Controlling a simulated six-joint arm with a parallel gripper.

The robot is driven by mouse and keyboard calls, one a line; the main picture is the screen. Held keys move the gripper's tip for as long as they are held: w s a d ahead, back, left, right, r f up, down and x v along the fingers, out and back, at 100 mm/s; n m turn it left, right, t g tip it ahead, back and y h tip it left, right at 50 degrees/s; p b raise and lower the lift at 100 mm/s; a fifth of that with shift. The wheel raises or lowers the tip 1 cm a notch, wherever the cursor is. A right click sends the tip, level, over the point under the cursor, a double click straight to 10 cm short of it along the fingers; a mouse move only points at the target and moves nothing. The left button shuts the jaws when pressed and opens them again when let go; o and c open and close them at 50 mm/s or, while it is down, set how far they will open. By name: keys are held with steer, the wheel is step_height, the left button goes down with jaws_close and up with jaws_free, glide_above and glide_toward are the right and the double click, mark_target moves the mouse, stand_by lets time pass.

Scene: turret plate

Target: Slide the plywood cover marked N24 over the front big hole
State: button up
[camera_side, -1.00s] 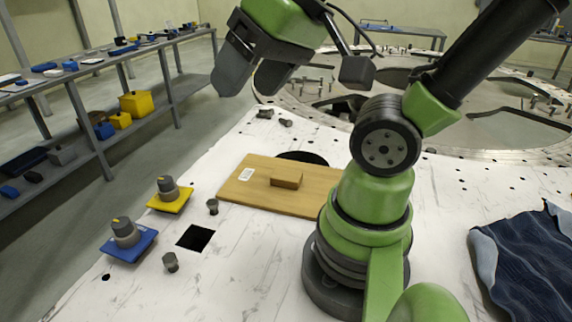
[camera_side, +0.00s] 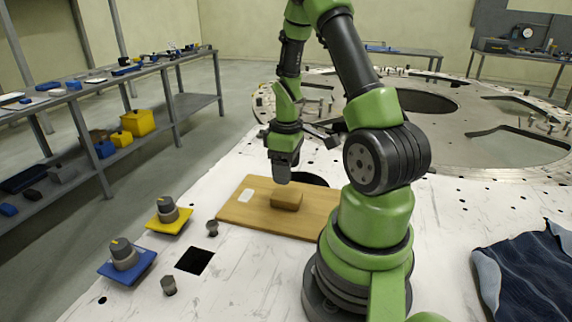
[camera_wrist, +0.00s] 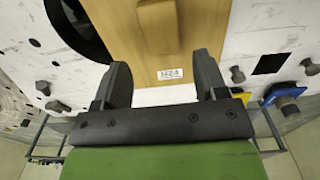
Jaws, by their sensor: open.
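The plywood cover (camera_side: 250,212) lies flat on the white plate, with a wooden block handle (camera_side: 286,200) on top and a white label at its left end. In the wrist view the cover (camera_wrist: 122,30) shows the label N24 (camera_wrist: 170,74). A big round dark hole (camera_side: 308,179) lies just behind the cover, partly hidden by it and my arm; it also shows in the wrist view (camera_wrist: 75,25). My gripper (camera_side: 283,178) points down above the cover, just behind the handle. In the wrist view my gripper (camera_wrist: 165,72) is open and empty, its fingers spread apart.
A small square hole (camera_side: 194,260) is in front of the cover. A yellow plate with a knob (camera_side: 168,222), a blue plate with a knob (camera_side: 126,262) and grey bolts (camera_side: 212,228) stand to the left. A dark blue cloth (camera_side: 530,265) lies at right.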

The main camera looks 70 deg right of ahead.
mark_target(287, 195)
steer(key=shift+f, duration=3.85)
steer(key=shift+c, duration=0.5)
steer(key=c, duration=0.6)
